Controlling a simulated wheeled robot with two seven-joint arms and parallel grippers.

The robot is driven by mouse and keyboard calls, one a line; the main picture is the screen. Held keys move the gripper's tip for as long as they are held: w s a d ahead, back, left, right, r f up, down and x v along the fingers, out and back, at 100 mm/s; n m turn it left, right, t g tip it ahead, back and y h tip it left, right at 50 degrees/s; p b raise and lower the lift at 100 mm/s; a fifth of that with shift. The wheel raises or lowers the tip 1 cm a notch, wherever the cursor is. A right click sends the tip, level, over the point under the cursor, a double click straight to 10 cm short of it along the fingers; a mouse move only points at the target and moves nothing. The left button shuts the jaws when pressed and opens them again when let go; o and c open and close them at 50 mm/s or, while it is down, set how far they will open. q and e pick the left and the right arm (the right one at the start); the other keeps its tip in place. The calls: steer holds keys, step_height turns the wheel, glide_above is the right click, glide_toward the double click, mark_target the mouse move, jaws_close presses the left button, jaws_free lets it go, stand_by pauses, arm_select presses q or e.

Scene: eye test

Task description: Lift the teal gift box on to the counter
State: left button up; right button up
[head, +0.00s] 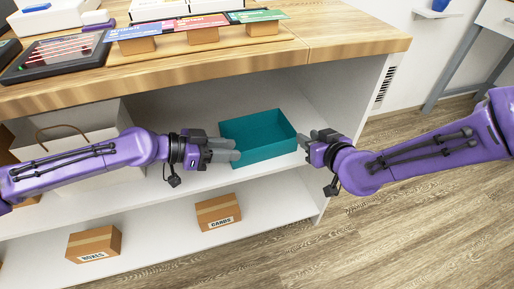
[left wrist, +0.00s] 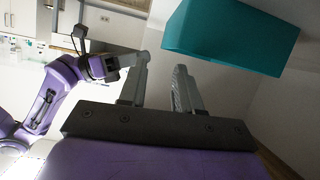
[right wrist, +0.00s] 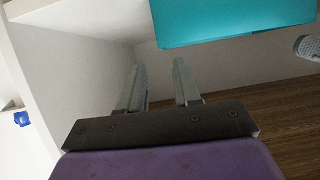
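The teal gift box (head: 266,152), an open-topped box, is at the upper shelf level under the wooden counter (head: 352,42). The box also shows at the upper right in the left wrist view (left wrist: 232,40) and along the top in the right wrist view (right wrist: 225,22). My left gripper (head: 236,150) is at the box's left side, fingers apart and nothing between them. My right gripper (head: 302,139) is at its right side, also with fingers apart and empty. I cannot tell whether either touches the box, or whether its underside rests on the shelf.
A paper bag with a handle (head: 62,143) stands behind my left arm. Cardboard boxes (head: 93,244) (head: 218,212) sit on the lower shelf. On the counter are a dark tray (head: 55,58) and coloured cards (head: 200,22) on wooden blocks; its right end is clear.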

arm_select(q)
steer(key=shift+w+a+r+m, duration=0.3)
steer(key=shift+w+a+r, duration=0.1)
steer(key=shift+a+r, duration=0.15)
arm_select(e)
steer(key=shift+w+a+r, duration=0.2)
steer(key=shift+w+r, duration=0.05)
steer(key=shift+r, duration=0.3)
arm_select(q)
steer(key=shift+d+f, duration=0.1)
arm_select(e)
steer(key=shift+w, duration=0.1)
